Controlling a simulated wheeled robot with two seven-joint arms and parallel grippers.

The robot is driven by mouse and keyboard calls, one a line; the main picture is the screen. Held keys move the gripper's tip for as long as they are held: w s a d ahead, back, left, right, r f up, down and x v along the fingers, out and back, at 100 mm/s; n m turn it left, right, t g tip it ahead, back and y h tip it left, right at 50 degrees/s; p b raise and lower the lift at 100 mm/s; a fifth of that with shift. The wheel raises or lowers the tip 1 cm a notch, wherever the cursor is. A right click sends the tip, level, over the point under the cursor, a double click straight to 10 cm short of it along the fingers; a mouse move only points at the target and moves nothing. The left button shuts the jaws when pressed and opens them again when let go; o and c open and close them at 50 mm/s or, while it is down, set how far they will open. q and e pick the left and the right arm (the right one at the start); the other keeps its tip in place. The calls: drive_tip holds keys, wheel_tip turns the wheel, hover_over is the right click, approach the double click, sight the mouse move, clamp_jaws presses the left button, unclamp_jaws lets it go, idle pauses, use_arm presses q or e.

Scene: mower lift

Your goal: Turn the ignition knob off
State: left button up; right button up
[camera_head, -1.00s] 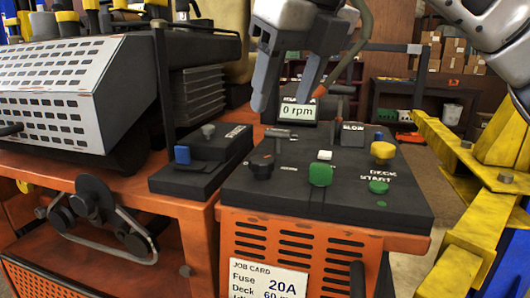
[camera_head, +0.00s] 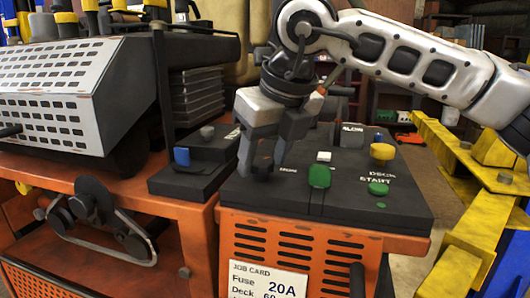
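The dark ignition knob (camera_head: 263,167) is on the left part of the black control panel (camera_head: 340,205), partly hidden by my gripper. My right gripper (camera_head: 262,165) points down at the panel, with one finger on each side of the knob. Its fingers are spread apart, about as wide as before; whether they touch the knob I cannot tell. My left gripper is not in view.
Close to the right of the knob stand a green knob (camera_head: 319,176), a yellow knob (camera_head: 382,152) and a green start button (camera_head: 378,188). A box with a blue switch (camera_head: 182,157) is at the left. A yellow frame (camera_head: 455,235) stands at the right.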

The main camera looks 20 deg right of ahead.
drive_tip(key=c, duration=0.7)
drive_tip(key=shift+o, duration=0.2)
drive_tip(key=shift+n, duration=0.3)
drive_tip(key=shift+d+n+y, duration=0.1)
drive_tip(key=shift+n+y, duration=0.4)
drive_tip(key=shift+n, duration=0.4)
drive_tip(key=shift+w+n+g, duration=0.1)
drive_tip(key=shift+n+g, duration=0.2)
drive_tip(key=shift+n, duration=0.5)
drive_tip(key=n+y, duration=0.1)
drive_tip(key=n, duration=0.1)
drive_tip(key=shift+w+d+r+n+g+p, duration=0.1)
drive_tip(key=shift+n+g+p, duration=0.25)
drive_tip(key=shift+n+g, duration=0.05)
drive_tip(key=n+g+y+p, duration=0.1)
drive_tip(key=n, duration=0.2)
drive_tip(key=shift+w+d+n+p, duration=0.1)
drive_tip(key=shift+w+n+p, duration=0.05)
drive_tip(key=shift+n+p, duration=0.25)
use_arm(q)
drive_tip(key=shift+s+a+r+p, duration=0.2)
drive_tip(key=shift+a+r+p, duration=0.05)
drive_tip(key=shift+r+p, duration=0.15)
use_arm(e)
drive_tip(key=shift+n+g, duration=0.4)
drive_tip(key=shift+n, duration=0.3)
